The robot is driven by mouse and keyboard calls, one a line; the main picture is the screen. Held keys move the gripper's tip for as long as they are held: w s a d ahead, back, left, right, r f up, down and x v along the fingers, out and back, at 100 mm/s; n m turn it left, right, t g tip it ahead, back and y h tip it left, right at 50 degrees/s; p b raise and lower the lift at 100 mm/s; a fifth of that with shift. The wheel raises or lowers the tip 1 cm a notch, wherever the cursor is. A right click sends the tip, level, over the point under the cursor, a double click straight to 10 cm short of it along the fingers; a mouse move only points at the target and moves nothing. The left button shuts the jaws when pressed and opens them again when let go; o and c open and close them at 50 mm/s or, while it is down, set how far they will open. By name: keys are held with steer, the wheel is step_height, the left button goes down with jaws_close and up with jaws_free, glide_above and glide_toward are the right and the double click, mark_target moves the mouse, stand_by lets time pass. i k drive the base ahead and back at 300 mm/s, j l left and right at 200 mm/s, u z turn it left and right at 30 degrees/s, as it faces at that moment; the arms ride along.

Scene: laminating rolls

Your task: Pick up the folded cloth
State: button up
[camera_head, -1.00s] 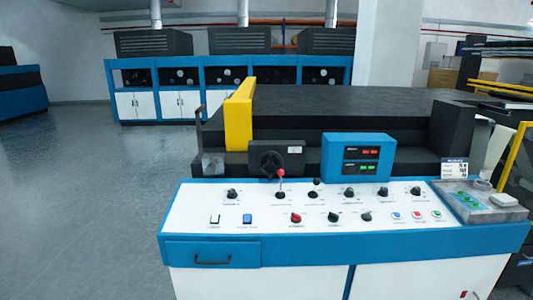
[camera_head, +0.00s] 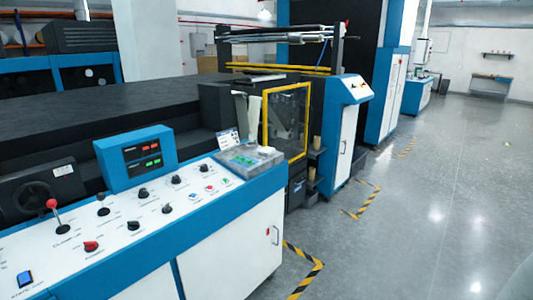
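A cream cloth-like piece (camera_head: 254,112) hangs at the end of the dark machine, beside the yellow-framed guard. I cannot tell whether it is folded. A small pale block (camera_head: 266,151) lies at the right end of the grey metal tray (camera_head: 236,164) on the console; it is too small to tell whether it is cloth. A white label card (camera_head: 229,137) stands at the tray's back left. My gripper is not in view.
The blue and white control console (camera_head: 213,221), with knobs and a red-topped lever (camera_head: 54,207), fills the lower left. A yellow-framed guard (camera_head: 287,123) stands behind it. Yellow-black floor tape (camera_head: 312,274) runs beside the console. The grey floor (camera_head: 440,200) at right is clear.

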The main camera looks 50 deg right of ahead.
mark_target(266, 151)
steer(key=l+z, duration=0.1)
steer(key=l, duration=0.45)
steer(key=l+z, duration=0.15)
steer(key=l, duration=0.35)
steer(key=i+l+z, duration=0.1)
steer(key=l, duration=0.45)
steer(key=i+l+z, duration=0.1)
steer(key=l, duration=0.4)
steer(key=i+l+z, duration=0.15)
steer(key=l, duration=0.35)
steer(key=k+l, duration=0.05)
